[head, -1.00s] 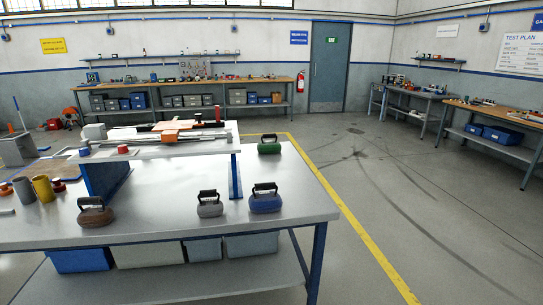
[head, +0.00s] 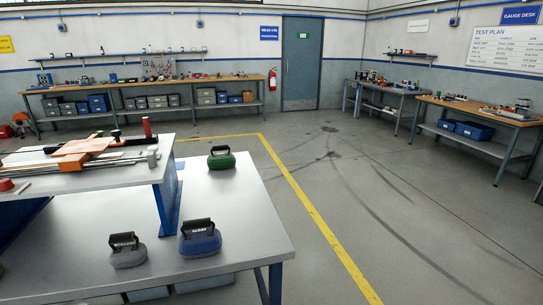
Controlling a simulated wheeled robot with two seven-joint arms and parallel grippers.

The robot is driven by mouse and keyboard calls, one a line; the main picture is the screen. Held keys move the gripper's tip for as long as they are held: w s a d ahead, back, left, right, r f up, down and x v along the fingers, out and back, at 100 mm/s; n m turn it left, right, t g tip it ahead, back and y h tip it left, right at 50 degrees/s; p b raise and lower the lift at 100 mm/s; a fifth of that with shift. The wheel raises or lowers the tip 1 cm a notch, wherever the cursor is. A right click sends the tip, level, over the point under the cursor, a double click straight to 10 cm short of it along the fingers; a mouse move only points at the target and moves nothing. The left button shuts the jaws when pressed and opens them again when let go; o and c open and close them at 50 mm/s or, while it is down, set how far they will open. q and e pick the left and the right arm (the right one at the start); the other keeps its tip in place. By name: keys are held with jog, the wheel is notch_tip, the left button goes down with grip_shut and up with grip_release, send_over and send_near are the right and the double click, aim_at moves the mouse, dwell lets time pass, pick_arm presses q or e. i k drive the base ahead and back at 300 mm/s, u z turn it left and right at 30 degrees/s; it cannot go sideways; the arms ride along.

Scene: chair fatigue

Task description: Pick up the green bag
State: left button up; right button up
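The green bag (head: 221,160) is a rounded dark green weight with a black handle. It stands upright on the grey table (head: 245,225), near the table's far right corner and to the right of the raised shelf. Neither of my grippers shows in the head view.
A blue bag (head: 200,240) and a grey bag (head: 127,255) with black handles stand nearer on the same table. A raised shelf (head: 90,180) with an orange fixture (head: 80,152) is at left. Open floor (head: 330,200) with a yellow line lies to the right.

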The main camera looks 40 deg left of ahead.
aim_at(222, 161)
jog(key=z, duration=0.25)
jog(key=i, duration=2.65)
jog(key=u, duration=1.25)
jog(key=i, duration=0.75)
jog(key=u, duration=0.95)
jog(key=i, duration=0.2)
jog(key=u, duration=0.35)
